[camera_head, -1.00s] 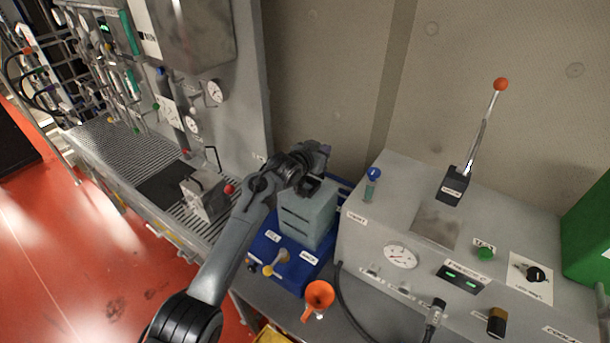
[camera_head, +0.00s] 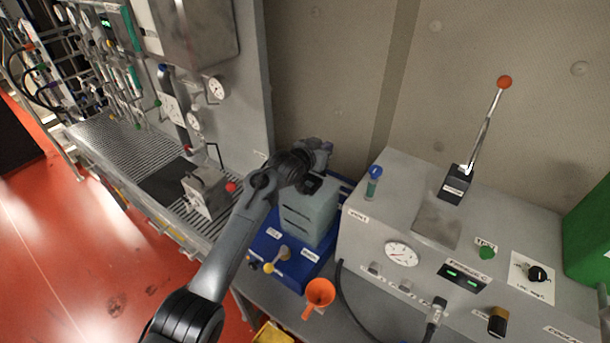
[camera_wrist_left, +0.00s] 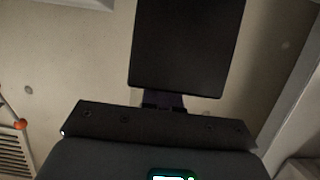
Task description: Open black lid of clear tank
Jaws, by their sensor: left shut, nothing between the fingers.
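The clear tank (camera_head: 309,215) is a pale grey-green box with dark horizontal bands, standing on a blue base. My left gripper (camera_head: 313,186) is at the tank's top, with my wrist above and behind it. In the left wrist view, its fingers (camera_wrist_left: 187,45) show as one dark block, shut and empty, against the beige wall. The black lid cannot be told apart from the dark gripper, so its angle and any contact are unclear. My right gripper is not in view.
A grey console (camera_head: 440,235) with a gauge and an orange-knobbed lever (camera_head: 485,130) stands right of the tank. An orange funnel (camera_head: 318,293) is in front. A small metal box (camera_head: 205,194) sits on the grated bench at left. A wall is behind.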

